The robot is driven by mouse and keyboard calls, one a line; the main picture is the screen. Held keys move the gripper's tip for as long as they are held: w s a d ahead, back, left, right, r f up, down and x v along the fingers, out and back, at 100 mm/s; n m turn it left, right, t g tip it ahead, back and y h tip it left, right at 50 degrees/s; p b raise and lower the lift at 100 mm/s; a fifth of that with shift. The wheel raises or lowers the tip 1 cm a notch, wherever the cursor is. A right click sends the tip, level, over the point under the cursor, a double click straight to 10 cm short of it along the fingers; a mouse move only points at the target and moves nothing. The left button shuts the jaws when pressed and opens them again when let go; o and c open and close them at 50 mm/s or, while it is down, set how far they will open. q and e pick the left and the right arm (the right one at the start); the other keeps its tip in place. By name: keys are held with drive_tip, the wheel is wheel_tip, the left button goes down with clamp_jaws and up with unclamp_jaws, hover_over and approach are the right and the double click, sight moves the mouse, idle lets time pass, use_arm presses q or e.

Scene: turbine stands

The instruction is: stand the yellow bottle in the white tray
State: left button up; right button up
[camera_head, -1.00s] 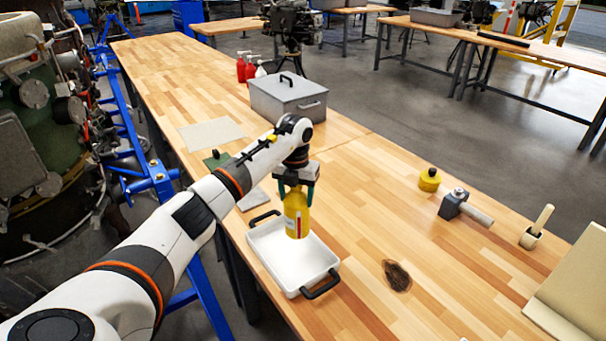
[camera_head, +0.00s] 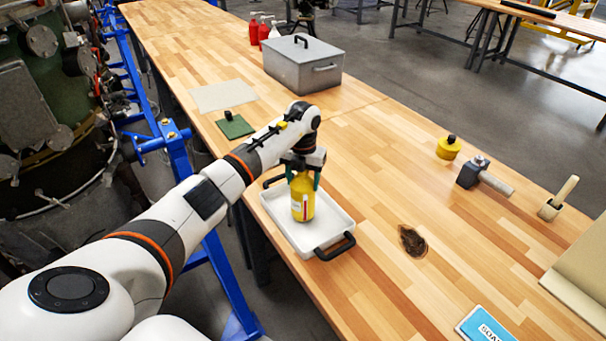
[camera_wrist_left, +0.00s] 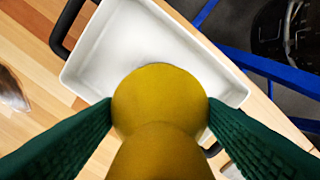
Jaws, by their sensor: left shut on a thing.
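My left gripper (camera_head: 303,179) is shut on the yellow bottle (camera_head: 303,202), which has a red and white label and hangs upright between the fingers. The bottle is over the white tray (camera_head: 335,224), within its rim. Its lower end looks at or close to the tray floor; I cannot tell if it touches. In the left wrist view the bottle (camera_wrist_left: 158,100) fills the middle between two green fingers, with the white tray (camera_wrist_left: 105,45) behind it. The bottle hides part of the tray floor. My right gripper is not in view.
A grey lidded box (camera_head: 303,68) and red bottles (camera_head: 255,33) stand farther back. A green pad (camera_head: 236,127) lies behind the tray. Bench wood between is clear.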

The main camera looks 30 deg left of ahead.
use_arm(q)
drive_tip(key=shift+w+d+f, duration=0.25)
drive_tip(key=shift+d+f, duration=0.05)
drive_tip(key=shift+d, duration=0.35)
drive_tip(key=shift+s, duration=0.1)
drive_tip(key=shift+s+a, duration=0.1)
drive_tip(key=shift+a, duration=0.25)
drive_tip(key=shift+d+f+b, duration=0.15)
drive_tip(key=shift+f+b, duration=0.15)
drive_tip(key=o, duration=1.5)
drive_tip(key=shift+o, duration=0.6)
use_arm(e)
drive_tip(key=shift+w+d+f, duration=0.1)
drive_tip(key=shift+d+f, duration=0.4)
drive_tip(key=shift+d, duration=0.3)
